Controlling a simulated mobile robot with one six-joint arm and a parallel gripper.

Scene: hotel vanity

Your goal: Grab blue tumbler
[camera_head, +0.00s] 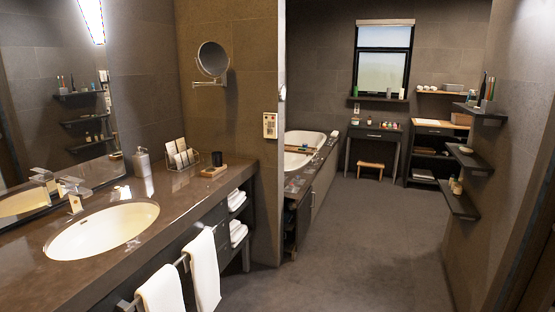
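I cannot clearly make out a blue tumbler in the head view. A small dark cup (217,158) stands upright at the right end of the vanity counter (190,197), by a small wooden tray (212,171). Its exact colour is too dark to tell. A holder with brushes (487,99) stands on the upper right wall shelf, too small to tell its colour. My gripper is not in view.
The counter holds a sink (100,230), faucet (74,192), soap dispenser (143,163) and wire rack (183,160). White towels (205,270) hang on a front rail. Open floor (370,240) lies between the bathtub (300,150) and right wall shelves (460,205).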

